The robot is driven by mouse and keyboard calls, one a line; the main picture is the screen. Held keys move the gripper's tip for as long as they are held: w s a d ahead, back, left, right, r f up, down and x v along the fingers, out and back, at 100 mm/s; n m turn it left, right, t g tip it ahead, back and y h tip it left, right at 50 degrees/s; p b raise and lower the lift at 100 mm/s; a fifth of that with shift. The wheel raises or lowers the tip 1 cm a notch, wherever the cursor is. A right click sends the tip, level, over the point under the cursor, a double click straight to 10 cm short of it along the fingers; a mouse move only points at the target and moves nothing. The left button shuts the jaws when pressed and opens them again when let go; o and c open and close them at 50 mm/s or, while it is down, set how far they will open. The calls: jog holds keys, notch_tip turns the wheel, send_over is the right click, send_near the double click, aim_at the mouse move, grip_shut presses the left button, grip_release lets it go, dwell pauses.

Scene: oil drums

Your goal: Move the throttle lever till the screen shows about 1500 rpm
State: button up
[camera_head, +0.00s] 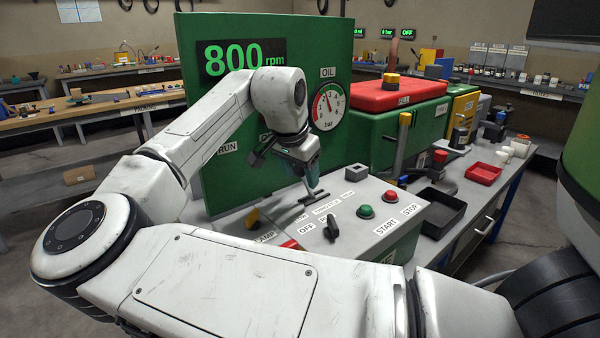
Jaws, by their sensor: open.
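The screen (228,58) on the green panel reads 800 rpm in green digits. The throttle lever (313,182) is a short grey shaft rising from a dark slot in the light control box (350,245). My gripper (296,160) is open and hangs down at the upper end of the lever. The lever's top is hidden by the gripper, so I cannot tell whether the fingers touch it. My white arm covers the front of the scene and part of the control box.
An oil gauge (328,106) is behind. A black tray (441,212) and a red tray (483,173) are right.

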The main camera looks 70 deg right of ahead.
grip_shut()
dwell(0.4)
